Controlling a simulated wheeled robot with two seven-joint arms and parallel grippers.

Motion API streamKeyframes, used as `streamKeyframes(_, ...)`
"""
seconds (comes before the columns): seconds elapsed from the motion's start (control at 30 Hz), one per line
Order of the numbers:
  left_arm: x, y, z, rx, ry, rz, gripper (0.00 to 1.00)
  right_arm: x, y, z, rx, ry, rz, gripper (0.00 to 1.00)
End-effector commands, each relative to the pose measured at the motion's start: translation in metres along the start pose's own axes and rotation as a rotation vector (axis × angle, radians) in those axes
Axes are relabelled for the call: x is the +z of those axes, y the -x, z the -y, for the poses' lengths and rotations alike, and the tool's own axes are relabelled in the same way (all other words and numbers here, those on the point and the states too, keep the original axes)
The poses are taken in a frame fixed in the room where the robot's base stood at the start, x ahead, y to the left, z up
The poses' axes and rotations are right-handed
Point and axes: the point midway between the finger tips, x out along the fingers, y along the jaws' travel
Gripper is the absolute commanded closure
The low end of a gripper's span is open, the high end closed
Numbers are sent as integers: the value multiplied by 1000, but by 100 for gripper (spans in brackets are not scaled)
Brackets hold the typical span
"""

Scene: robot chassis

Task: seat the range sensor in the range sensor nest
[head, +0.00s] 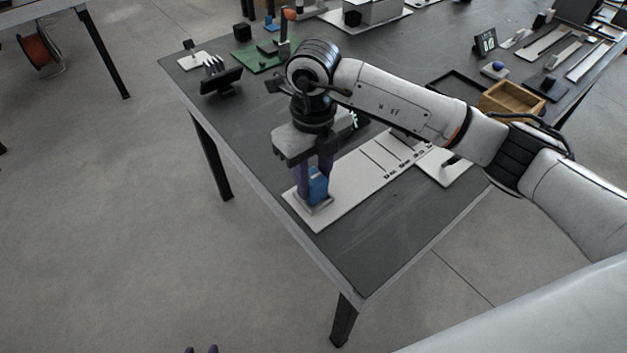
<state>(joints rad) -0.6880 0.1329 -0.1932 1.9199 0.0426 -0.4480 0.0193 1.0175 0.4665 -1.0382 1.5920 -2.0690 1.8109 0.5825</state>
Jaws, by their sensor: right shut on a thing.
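The range sensor, a small blue block (318,186), is between the purple fingers of my right gripper (315,190), which is shut on it and points straight down. It is low over the range sensor nest, a grey raised frame (326,207) at the near left end of a white board (350,197). The fingers hide part of the nest, and I cannot tell whether the sensor's base is fully down in it.
The board lies on a dark table (365,262) whose near edge is clear. A wooden box (512,101) stands at the right. A black stand (221,82) and a green circuit board (262,58) are at the back left. A white plate (445,168) adjoins the board.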

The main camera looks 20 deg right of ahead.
Motion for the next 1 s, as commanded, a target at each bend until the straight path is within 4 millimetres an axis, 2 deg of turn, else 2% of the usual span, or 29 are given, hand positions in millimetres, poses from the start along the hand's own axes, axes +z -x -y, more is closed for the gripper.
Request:
streamKeyframes(0.1, -1, 1, 0, 0, 0, -1, 69, 0, -12, 0, 1, 0, -1, 92)
streamKeyframes(0.57, 4, -4, 0, 0, -3, -1, 69, 0, -21, 0, -1, 0, 0, 92)
streamKeyframes(0.6, 2, -4, 0, 1, -3, -2, 69, 0, -20, 0, -1, 0, 0, 66)
streamKeyframes(0.7, 1, -3, -1, 2, -4, -4, 69, -1, -21, 0, 0, 0, -2, 50)
streamKeyframes(1.0, -1, -3, -2, 5, -5, -9, 69, -2, -24, -4, 7, 6, -5, 50)
